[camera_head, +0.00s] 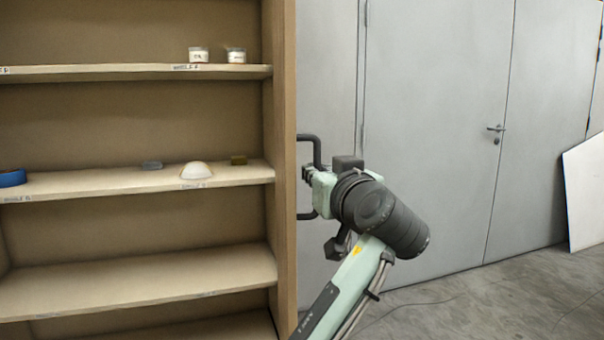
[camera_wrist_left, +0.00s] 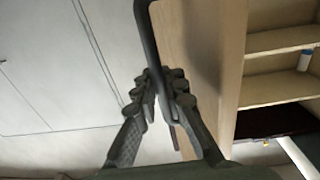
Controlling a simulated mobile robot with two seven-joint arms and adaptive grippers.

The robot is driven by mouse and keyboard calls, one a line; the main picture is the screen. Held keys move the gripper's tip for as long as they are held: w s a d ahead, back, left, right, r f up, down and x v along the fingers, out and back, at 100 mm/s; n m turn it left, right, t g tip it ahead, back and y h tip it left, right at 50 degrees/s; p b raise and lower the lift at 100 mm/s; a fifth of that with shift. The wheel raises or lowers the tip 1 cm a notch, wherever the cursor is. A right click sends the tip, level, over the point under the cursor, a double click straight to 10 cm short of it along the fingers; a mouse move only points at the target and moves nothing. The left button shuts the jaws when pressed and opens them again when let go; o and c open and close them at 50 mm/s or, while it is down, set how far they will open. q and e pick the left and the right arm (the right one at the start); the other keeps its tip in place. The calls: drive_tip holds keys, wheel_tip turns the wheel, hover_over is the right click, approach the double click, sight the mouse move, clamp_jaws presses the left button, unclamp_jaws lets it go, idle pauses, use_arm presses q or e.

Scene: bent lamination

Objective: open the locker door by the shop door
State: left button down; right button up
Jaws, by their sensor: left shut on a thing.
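A black bar handle (camera_head: 309,138) stands out from beyond the right edge of a wooden upright panel (camera_head: 283,180) in the head view. My left gripper (camera_head: 308,176) is at this handle, its fingers mostly hidden by the wrist. In the left wrist view the fingers (camera_wrist_left: 166,92) are shut around the upright bar of the handle (camera_wrist_left: 148,40), in front of a tan wooden panel (camera_wrist_left: 195,50). The locker door's face is not clear in the head view, and I cannot tell how far it stands open. The grey shop door (camera_head: 430,110) is to the right, closed. My right gripper is out of view.
Open wooden shelves (camera_head: 130,180) fill the left side, holding small jars (camera_head: 198,55), a white dome (camera_head: 196,171) and a blue roll (camera_head: 12,178). A white board (camera_head: 586,195) leans at the far right. Grey floor (camera_head: 480,305) is mostly clear, with thin cables.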

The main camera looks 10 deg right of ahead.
use_arm(q)
drive_tip(key=shift+f, duration=0.15)
drive_tip(key=c, duration=1.9)
unclamp_jaws()
drive_tip(key=shift+w, duration=0.1)
drive_tip(key=shift+o, duration=0.2)
drive_tip(key=s+d, duration=0.1)
drive_tip(key=s, duration=1.1)
drive_tip(key=shift+d, duration=0.25)
